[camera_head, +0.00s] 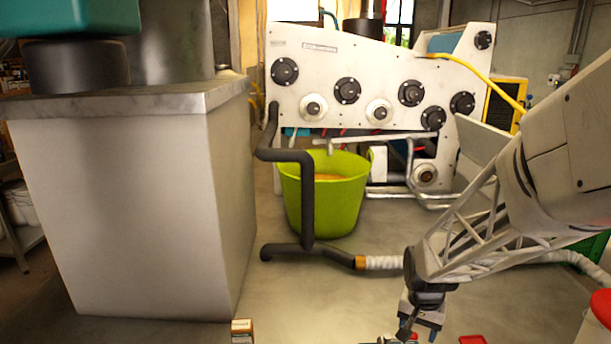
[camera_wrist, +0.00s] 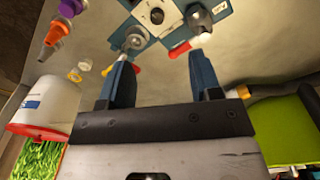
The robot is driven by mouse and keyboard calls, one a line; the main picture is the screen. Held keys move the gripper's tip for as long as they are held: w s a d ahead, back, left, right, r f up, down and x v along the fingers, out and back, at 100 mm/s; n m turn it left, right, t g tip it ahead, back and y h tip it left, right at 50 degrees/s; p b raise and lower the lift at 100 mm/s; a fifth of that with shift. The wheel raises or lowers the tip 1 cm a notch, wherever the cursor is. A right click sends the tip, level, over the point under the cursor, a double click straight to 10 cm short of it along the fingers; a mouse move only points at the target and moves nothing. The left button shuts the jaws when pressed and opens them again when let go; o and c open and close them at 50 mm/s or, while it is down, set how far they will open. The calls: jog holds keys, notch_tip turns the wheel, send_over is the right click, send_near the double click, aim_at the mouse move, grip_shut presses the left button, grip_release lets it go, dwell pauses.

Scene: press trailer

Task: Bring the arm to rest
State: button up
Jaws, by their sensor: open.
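My gripper (camera_wrist: 160,78) shows in the wrist view with its two blue fingers apart and nothing between them. Past the fingertips, a blue and white fixture with dark round fittings (camera_wrist: 180,22) lies on the floor; I cannot tell the gap to it. In the head view my arm comes in from the right, and my gripper (camera_head: 418,327) hangs low near the bottom edge, fingers pointing down. The fingertips are partly cut off by the frame there.
A large white block (camera_head: 130,210) stands at left. A lime green tub (camera_head: 340,205) stands before a white press machine (camera_head: 330,75). A black pipe (camera_head: 308,195) and pale hose (camera_head: 380,263) run along the floor. A red-lidded container (camera_head: 602,305) is at right. Small coloured fittings (camera_wrist: 58,32) lie nearby.

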jog(key=s+a+r+n+t, duration=0.1)
jog(key=s+a+r+n, duration=0.2)
jog(key=s+r, duration=0.6)
jog(key=s+a+r+n+t, duration=0.1)
jog(key=s+a+r, duration=0.3)
jog(key=s+r, duration=0.5)
jog(key=shift+s+a+n, duration=0.15)
jog(key=shift+s+n, duration=0.6)
jog(key=shift+n, duration=0.15)
dwell(1.8)
